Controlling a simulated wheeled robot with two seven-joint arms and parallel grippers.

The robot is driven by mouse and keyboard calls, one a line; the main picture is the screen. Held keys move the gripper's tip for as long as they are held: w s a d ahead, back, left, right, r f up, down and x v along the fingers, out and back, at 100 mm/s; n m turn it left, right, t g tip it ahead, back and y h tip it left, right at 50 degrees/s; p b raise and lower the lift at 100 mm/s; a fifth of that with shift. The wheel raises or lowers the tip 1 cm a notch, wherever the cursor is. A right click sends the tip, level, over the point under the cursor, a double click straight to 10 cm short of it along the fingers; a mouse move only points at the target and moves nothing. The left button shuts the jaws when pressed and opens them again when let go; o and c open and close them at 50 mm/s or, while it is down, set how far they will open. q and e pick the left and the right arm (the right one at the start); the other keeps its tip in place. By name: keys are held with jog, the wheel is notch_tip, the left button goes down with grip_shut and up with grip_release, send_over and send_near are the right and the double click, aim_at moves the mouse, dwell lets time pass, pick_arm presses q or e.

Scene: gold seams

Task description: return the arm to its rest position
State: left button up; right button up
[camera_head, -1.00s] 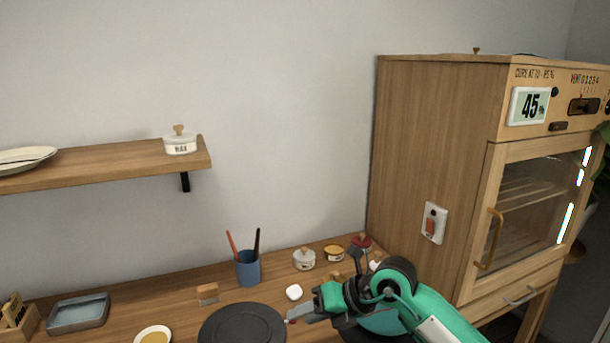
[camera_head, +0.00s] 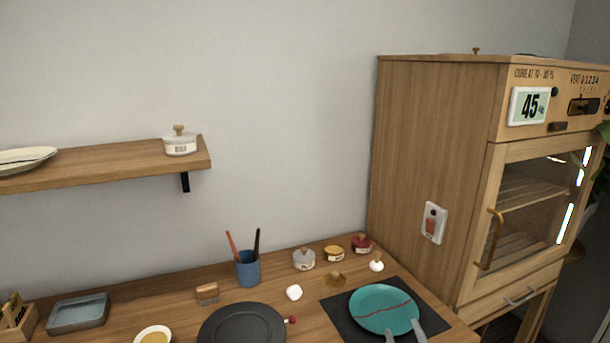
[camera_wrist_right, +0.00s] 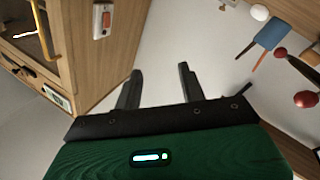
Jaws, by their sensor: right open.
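My right gripper (camera_head: 402,328) shows at the bottom edge of the head view. Only its two grey fingers are visible, overlapping the near edge of a teal plate in the picture. In the right wrist view the fingers (camera_wrist_right: 160,72) are apart with only grey wall between them, so it is open and empty. The teal plate (camera_head: 375,298), with a dark red seam line across it, lies on a black mat (camera_head: 338,309). The rest of my right arm is out of the head view. My left gripper is not in view.
A wooden cabinet (camera_head: 435,130) with a glass door stands at the right. A dark round disc (camera_head: 242,328), a blue cup (camera_head: 248,269) with two tools and several small lidded pots stand on the bench. A shelf (camera_head: 110,162) hangs at the left.

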jog(key=s+d+f+m+g+h, duration=0.1)
jog(key=s+d+f+m+g, duration=0.1)
jog(key=s+f+g, duration=0.4)
jog(key=s+d+f+m+g+h, duration=0.1)
jog(key=s+d+f+m+g, duration=0.15)
jog(key=f, duration=0.55)
jog(key=s+f+g+y, duration=0.1)
jog(key=s+f+g, duration=0.3)
jog(key=s, duration=0.5)
jog(key=s+f+g+y, duration=0.1)
jog(key=s+f+g, duration=0.3)
jog(key=s, duration=0.5)
notch_tip(320, 180, down, 28)
jog(key=p, duration=0.4)
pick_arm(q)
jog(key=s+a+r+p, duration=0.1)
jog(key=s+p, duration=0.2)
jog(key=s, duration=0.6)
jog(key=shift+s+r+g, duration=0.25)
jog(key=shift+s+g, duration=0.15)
pick_arm(e)
jog(key=s+d+f+g, duration=0.2)
jog(key=s+d+f, duration=0.1)
jog(key=s+f, duration=1.2)
jog(key=s, duration=0.4)
jog(key=shift+s+f, duration=0.15)
jog(key=shift+f, duration=0.15)
